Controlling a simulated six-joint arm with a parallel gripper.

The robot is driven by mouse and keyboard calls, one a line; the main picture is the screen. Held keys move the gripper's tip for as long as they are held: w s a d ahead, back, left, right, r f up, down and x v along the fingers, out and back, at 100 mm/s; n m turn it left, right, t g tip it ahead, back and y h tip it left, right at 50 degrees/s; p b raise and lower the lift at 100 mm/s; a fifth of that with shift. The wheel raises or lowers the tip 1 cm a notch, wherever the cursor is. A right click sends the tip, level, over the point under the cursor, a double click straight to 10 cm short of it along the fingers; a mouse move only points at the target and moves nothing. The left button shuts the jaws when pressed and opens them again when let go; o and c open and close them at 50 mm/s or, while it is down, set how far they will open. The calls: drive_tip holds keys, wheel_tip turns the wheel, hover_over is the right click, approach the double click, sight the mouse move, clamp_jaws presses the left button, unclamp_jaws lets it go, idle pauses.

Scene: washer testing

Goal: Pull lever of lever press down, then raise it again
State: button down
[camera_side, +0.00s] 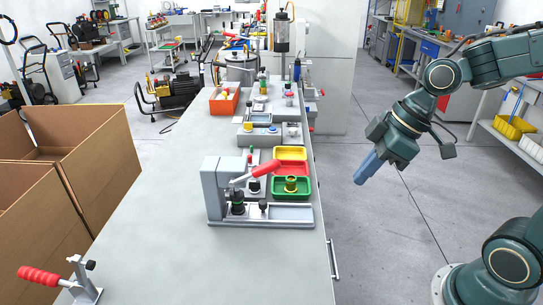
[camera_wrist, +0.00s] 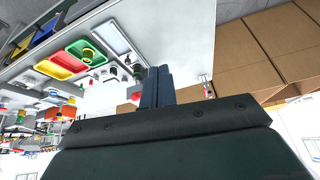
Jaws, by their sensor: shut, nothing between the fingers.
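The grey lever press (camera_side: 216,188) stands on the bench in the side view. Its red-handled lever (camera_side: 265,170) slants up to the right, with the red end over the coloured trays. My gripper (camera_side: 361,180) is right of the bench, over the aisle, with its blue fingers pointing down and left. It is clear of the press and touches nothing. The fingers (camera_wrist: 157,72) are together and empty in the wrist view.
Yellow (camera_side: 290,153), red and green trays (camera_side: 277,193) sit beside the press. A red-handled clamp (camera_side: 60,279) stands at the bench's near left. An orange bin (camera_side: 223,103) and fixtures stand farther back. Cardboard boxes (camera_side: 88,140) are left of the bench; its near top is mostly bare.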

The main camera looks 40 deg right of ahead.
drive_tip(key=shift+s+d+r+m+t+h, duration=0.55)
drive_tip(key=shift+d+r+m+h, duration=1)
drive_tip(key=shift+r, duration=2.55)
drive_tip(key=w+a+n+g, duration=0.1)
drive_tip(key=w+a+n, duration=0.2)
drive_tip(key=w, duration=0.7)
drive_tip(key=w+a+n+y, duration=0.1)
drive_tip(key=w+a+n, duration=0.2)
drive_tip(key=w+a, duration=0.3)
drive_tip(key=w, duration=0.5)
drive_tip(key=shift+a+r+g, duration=0.15)
drive_tip(key=shift+a+g, duration=0.05)
drive_tip(key=shift+g, duration=0.15)
drive_tip(key=shift+w, duration=0.1)
hover_over(264, 166)
drive_tip(key=a, duration=0.1)
wheel_tip(264, 166, down, 11)
drive_tip(key=shift+w+f, duration=0.15)
drive_tip(key=shift+d+f, duration=0.45)
drive_tip(key=shift+f, duration=0.4)
